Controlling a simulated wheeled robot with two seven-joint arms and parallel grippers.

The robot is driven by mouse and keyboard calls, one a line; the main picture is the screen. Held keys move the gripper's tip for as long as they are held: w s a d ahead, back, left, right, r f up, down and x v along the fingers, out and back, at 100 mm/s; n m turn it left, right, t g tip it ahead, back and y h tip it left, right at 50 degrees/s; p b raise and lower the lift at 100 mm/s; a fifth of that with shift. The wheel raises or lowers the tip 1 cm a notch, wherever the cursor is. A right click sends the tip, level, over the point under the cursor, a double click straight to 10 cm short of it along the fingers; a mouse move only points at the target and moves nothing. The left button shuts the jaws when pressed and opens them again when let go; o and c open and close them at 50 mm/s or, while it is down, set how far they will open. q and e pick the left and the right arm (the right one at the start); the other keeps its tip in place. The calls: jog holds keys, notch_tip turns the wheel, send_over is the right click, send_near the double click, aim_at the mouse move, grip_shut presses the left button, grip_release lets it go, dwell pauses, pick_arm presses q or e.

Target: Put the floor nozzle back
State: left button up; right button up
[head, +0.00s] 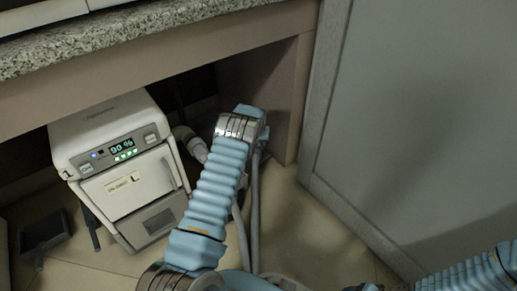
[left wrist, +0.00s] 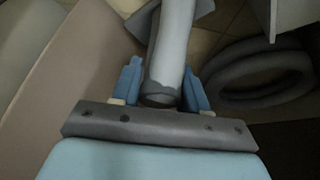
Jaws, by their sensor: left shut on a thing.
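In the left wrist view my left gripper (left wrist: 163,85) is shut on a pale grey tube (left wrist: 173,45), with one blue finger on each side of it. A flat grey piece shows behind the tube's far end on both sides. The tube looks like the neck of the floor nozzle, but its far end is cut off by the frame. In the head view my left arm reaches under the counter, and its own wrist hides the gripper and most of what it holds. My right gripper is out of view; only part of that arm shows at the lower right.
A white machine (head: 126,158) with a lit display stands under the granite counter (head: 130,38). A dark grey attachment (head: 46,236) lies on the floor at left. A grey hose (head: 254,210) runs beside my arm; a coil (left wrist: 262,75) shows in the wrist view. A grey panel (head: 420,130) stands right.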

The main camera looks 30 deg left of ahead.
aim_at(265, 156)
pick_arm(q)
jog(key=shift+w+f, duration=0.2)
jog(key=shift+f, duration=0.1)
jog(key=shift+f+b, duration=0.45)
jog(key=shift+f, duration=1.1)
jog(key=o, duration=1)
